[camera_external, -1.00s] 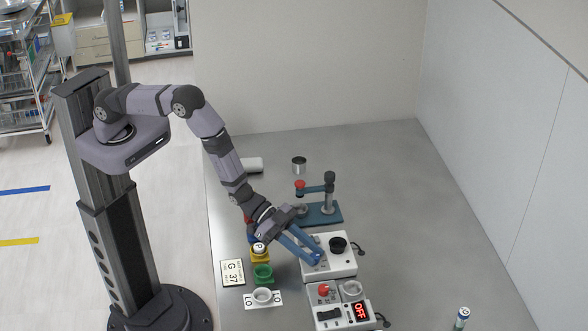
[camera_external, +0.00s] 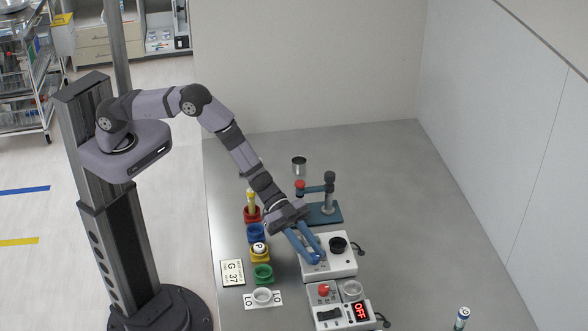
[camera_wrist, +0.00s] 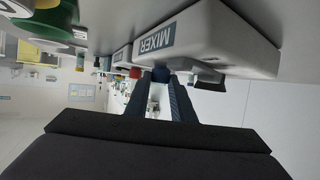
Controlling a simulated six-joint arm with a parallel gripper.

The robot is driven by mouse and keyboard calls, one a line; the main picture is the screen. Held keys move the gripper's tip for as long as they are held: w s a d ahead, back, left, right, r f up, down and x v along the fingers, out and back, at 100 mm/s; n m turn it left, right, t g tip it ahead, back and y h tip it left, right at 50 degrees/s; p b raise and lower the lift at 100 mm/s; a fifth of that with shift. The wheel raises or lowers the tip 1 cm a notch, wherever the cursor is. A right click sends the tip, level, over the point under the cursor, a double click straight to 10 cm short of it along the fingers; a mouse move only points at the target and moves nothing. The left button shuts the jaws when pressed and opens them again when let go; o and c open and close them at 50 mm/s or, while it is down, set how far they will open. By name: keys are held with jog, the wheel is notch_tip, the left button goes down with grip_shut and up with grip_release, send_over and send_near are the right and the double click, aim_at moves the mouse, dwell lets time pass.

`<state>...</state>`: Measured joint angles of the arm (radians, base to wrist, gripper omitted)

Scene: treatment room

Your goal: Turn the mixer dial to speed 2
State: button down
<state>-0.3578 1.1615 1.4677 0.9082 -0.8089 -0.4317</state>
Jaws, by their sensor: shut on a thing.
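The mixer (camera_external: 345,266) is a white box with a black round part (camera_external: 338,244) on top. It also shows upside down in the wrist view, with its MIXER label (camera_wrist: 160,36). My gripper (camera_external: 310,259) reaches down to the left part of the mixer's top, with its blue fingers close together. In the wrist view the fingers (camera_wrist: 161,82) close around a small dark blue piece (camera_wrist: 160,74), which appears to be the dial. The fingers mostly hide the dial in the external view. Its pointer and speed setting cannot be read.
A device with a red OFF display (camera_external: 361,311) stands in front of the mixer. A blue stand with a red knob (camera_external: 300,184) is behind it. Colored cups, including a green one (camera_external: 263,273), line the left.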

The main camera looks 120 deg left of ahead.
jog(key=shift+a+m+g+h+b, duration=0.2)
jog(key=shift+m+g+h+b, duration=0.2)
jog(key=shift+m+h+b, duration=0.5)
jog(key=shift+w+m+h, duration=0.1)
jog(key=shift+m+h, duration=0.2)
jog(key=shift+h, duration=0.1)
jog(key=c, duration=1.5)
grip_release()
jog(key=shift+v, duration=0.8)
jog(key=v, duration=0.2)
jog(key=b+v, duration=0.1)
jog(key=shift+a+r, duration=0.15)
jog(key=shift+r, duration=0.25)
jog(key=shift+r+b, duration=0.7)
jog(key=shift+r, duration=2.55)
